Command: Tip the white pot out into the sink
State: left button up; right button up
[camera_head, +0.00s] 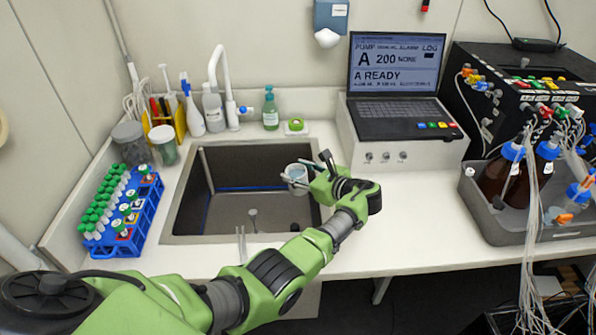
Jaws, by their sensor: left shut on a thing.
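The white pot (296,172) is a small round cup at the right side of the sink, over the basin's back right part. It looks roughly upright, with its open top showing. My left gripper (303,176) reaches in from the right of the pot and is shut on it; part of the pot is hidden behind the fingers. The sink (240,205) is a dark rectangular basin set in the white counter, with a drain near its front middle.
A white tap (218,75), bottles and a green soap bottle (270,108) stand behind the sink. A blue rack of green-capped tubes (128,232) is at the left. A pump unit with a screen (395,75) and a grey tray of bottles (480,217) stand right.

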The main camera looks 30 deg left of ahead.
pick_arm(q)
jog(key=shift+s+r+p, duration=0.1)
jog(key=shift+r+p, duration=0.25)
jog(key=shift+p, duration=0.3)
jog(key=shift+r+p, duration=0.15)
jog(key=shift+p, duration=0.15)
jog(key=shift+s+a+r+n+t+p, duration=0.3)
jog(key=shift+s+r+n+p, duration=0.35)
jog(key=shift+p, duration=0.55)
jog(key=shift+s+a+r+h+p, duration=0.1)
jog(key=shift+s+r+h+p, duration=0.05)
jog(key=shift+r+p, duration=0.4)
jog(key=shift+s+a+r+h+p, duration=0.15)
jog(key=shift+r+p, duration=0.15)
jog(key=shift+p, duration=0.3)
jog(key=s+n+t, duration=0.1)
jog(key=s+a+n+t+h, duration=0.1)
jog(key=n, duration=0.1)
jog(key=s+n+t, duration=0.1)
jog(key=n, duration=0.1)
jog(key=shift+s+a+r+n+t+h+p, duration=0.1)
jog(key=shift+a+r+n+t+h+p, duration=0.15)
jog(key=shift+a+t+h+p, duration=0.1)
jog(key=shift+f, duration=0.1)
